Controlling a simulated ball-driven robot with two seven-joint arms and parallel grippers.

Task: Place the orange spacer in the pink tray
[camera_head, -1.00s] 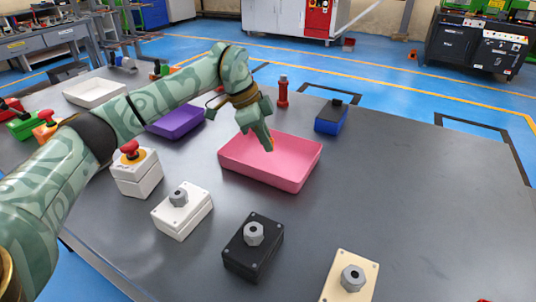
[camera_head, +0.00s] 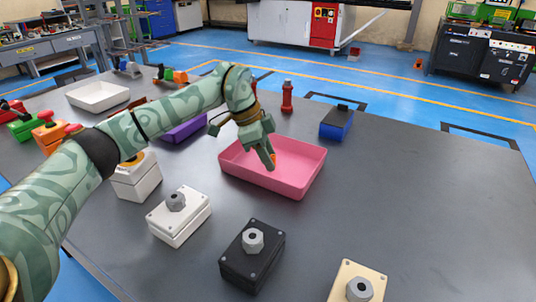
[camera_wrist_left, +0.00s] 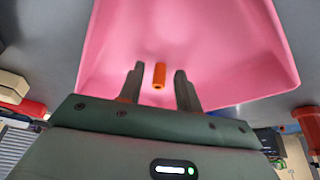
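The pink tray (camera_head: 297,176) stands on the dark table in the middle of the head view and fills much of the left wrist view (camera_wrist_left: 225,45). My left gripper (camera_head: 268,161) points down into the tray. In the left wrist view, its two fingers (camera_wrist_left: 159,82) are apart. The small orange spacer (camera_wrist_left: 159,75) shows between them, with a gap on both sides, over the pink floor. It appears to be in the tray, but whether it rests on the floor is hard to tell. The fingers mostly hide it in the head view. My right gripper is out of view.
A purple tray (camera_head: 186,131) and a white tray (camera_head: 97,96) are at the left, partly near my arm. A red post (camera_head: 287,97) and a blue box (camera_head: 336,124) stand behind the tray. White (camera_head: 178,222), black (camera_head: 252,262) and cream (camera_head: 345,279) knob boxes stand in front.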

